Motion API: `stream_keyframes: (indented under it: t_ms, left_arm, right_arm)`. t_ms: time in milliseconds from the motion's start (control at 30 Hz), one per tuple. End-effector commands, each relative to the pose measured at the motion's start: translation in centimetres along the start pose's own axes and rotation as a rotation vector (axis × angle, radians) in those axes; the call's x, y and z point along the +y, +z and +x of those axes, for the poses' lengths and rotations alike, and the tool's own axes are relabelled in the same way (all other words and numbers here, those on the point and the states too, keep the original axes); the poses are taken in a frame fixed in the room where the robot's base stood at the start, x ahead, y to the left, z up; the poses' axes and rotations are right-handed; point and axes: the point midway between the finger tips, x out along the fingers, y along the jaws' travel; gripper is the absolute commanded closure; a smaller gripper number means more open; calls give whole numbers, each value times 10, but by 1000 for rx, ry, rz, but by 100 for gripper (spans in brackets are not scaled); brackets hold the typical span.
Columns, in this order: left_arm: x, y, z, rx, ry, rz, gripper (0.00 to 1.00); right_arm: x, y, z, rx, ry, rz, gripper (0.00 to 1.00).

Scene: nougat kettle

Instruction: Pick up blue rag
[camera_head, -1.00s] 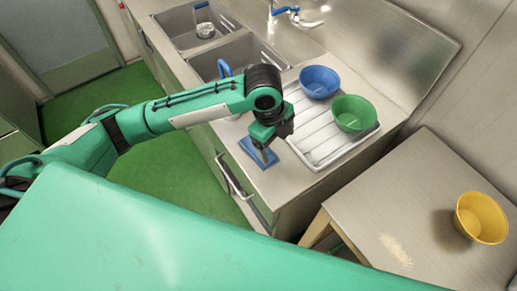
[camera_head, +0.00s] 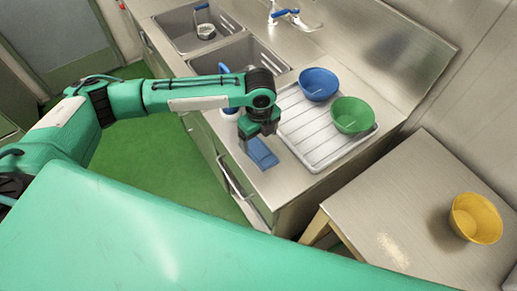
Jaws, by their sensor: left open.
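The blue rag (camera_head: 264,155) lies flat near the front edge of the steel counter, left of the ribbed drainer. My left gripper (camera_head: 248,145) points down at the rag's left, far side, and partly hides it. Its jaws are open. I cannot tell whether the fingertips touch the rag. My right gripper is not in view.
A blue bowl (camera_head: 318,84) and a green bowl (camera_head: 352,115) stand on the drainer tray (camera_head: 312,137). Two sink basins (camera_head: 195,28) lie beyond. A yellow bowl (camera_head: 477,217) stands on a side table (camera_head: 372,205) at the right.

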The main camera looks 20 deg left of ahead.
Motion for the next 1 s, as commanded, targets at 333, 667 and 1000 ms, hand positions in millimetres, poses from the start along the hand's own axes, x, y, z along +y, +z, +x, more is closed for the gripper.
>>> stream_keyframes:
  t_ms: [333,667,1000]
  left_arm:
    - [3,1,36,1,2,-1,15]
    - [3,1,56,-1,-1,1,15]
    - [2,1,55,-1,-1,0,63]
  right_arm:
    - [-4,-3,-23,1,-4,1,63]
    - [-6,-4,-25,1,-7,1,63]
    - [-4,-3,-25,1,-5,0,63]
